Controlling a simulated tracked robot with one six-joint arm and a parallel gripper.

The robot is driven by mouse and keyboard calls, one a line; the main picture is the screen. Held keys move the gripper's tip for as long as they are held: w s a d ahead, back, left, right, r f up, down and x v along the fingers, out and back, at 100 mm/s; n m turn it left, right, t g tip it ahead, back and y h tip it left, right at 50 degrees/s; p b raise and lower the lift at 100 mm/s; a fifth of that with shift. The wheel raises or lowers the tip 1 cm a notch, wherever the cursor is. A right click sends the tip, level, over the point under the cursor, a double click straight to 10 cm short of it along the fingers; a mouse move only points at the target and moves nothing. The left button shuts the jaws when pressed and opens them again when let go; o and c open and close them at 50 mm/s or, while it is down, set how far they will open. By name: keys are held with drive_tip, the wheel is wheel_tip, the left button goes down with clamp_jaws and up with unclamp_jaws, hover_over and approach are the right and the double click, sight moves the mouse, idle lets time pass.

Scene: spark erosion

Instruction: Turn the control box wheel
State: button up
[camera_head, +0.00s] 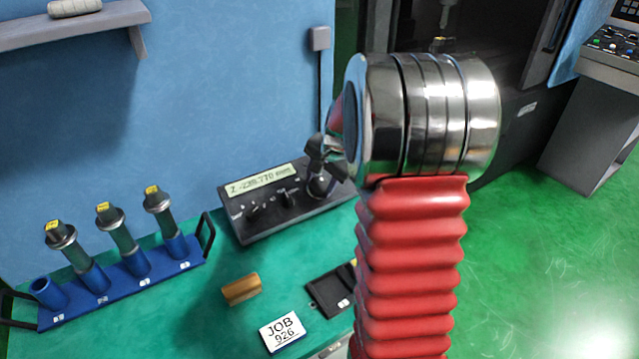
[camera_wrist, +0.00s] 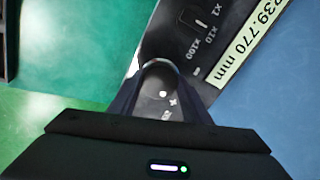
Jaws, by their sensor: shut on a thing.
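The control box (camera_head: 262,222) is a dark slab on the green bench against the blue wall, with a lit display reading about -239.770 mm and small switches. Its wheel (camera_head: 318,188) is at the right end, partly hidden by my gripper (camera_head: 325,158). In the wrist view my gripper (camera_wrist: 162,100) has its two dark fingers on either side of the round wheel (camera_wrist: 160,84), shut on it. The display (camera_wrist: 245,52) shows partly at the upper right there. My wrist hides part of the box's right side in the head view.
A blue rack (camera_head: 120,290) with several cylindrical holders stands at the left. A brass block (camera_head: 241,289), a JOB 926 card (camera_head: 283,331) and a black tray (camera_head: 332,290) lie in front of the box. A machine stands at the right; a shelf (camera_head: 75,27) is above left.

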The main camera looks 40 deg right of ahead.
idle(0.4)
drive_tip(key=o, duration=1)
drive_tip(key=shift+o, duration=0.2)
drive_tip(key=v, duration=1.3)
drive_tip(key=shift+r, duration=0.3)
drive_tip(key=shift+s, duration=0.1)
